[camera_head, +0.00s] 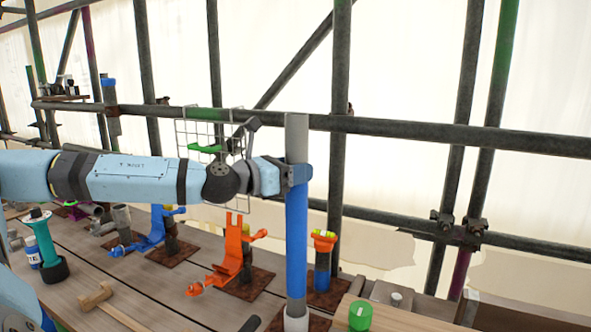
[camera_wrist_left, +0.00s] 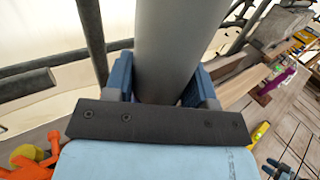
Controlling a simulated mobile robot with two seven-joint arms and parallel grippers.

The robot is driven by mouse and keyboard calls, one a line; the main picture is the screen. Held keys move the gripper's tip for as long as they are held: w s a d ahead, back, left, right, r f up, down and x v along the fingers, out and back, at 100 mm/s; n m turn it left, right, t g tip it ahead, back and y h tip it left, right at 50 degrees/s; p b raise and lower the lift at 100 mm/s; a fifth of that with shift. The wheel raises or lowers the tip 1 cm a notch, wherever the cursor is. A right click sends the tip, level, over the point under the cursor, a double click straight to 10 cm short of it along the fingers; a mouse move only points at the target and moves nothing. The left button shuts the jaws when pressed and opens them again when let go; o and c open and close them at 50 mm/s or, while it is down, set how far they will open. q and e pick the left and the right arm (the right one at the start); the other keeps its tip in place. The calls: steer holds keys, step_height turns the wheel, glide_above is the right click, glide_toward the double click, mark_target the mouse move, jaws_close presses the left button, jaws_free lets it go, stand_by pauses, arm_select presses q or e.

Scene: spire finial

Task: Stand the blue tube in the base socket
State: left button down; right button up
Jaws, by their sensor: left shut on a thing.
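The blue tube (camera_head: 296,235) stands upright in the head view, with a blue middle and grey ends. My left gripper (camera_head: 297,174) is shut on it near the top of the blue part. The tube's grey upper part also fills the middle of the left wrist view (camera_wrist_left: 180,45), between the two blue fingers (camera_wrist_left: 160,88).
An orange clamp stand (camera_head: 233,250) and a blue one (camera_head: 156,232) stand left of the tube. An orange-collared post (camera_head: 323,262) is close behind its right side. A green cylinder (camera_head: 360,315), a mallet (camera_head: 97,297) and a teal tool (camera_head: 45,240) are nearby. Scaffold poles (camera_head: 400,131) run behind.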

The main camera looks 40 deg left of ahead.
stand_by(0.3)
arm_select(q)
steer(key=c, duration=0.5)
jaws_free()
steer(key=shift+c, duration=0.2)
steer(key=shift+o, duration=1.1)
steer(key=shift+f, duration=0.1)
steer(key=o, duration=0.3)
steer(key=shift+f, duration=0.2)
